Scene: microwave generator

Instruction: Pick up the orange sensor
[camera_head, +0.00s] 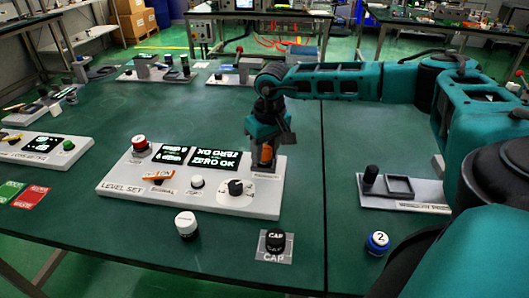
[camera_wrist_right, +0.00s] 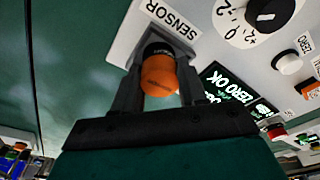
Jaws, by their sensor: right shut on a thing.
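The orange sensor (camera_head: 266,155) stands at the right end of the white level-set panel (camera_head: 125,188), its black lower part at the spot labelled SENSOR. My right gripper (camera_head: 266,148) comes down over it from above. In the right wrist view the orange sensor (camera_wrist_right: 158,77) sits between the two dark fingers, and the gripper (camera_wrist_right: 158,90) is shut on it. Its black end still meets the panel's label plate, and I cannot tell any gap there. My left gripper is not in view.
The panel has a red button (camera_head: 139,142), an orange switch (camera_head: 158,174), a dial (camera_head: 236,187) and lit displays. A white cap (camera_head: 186,223), a black cap (camera_head: 275,240) and a blue-white cylinder (camera_head: 377,242) stand in front. A grey station (camera_head: 402,190) lies to the right.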

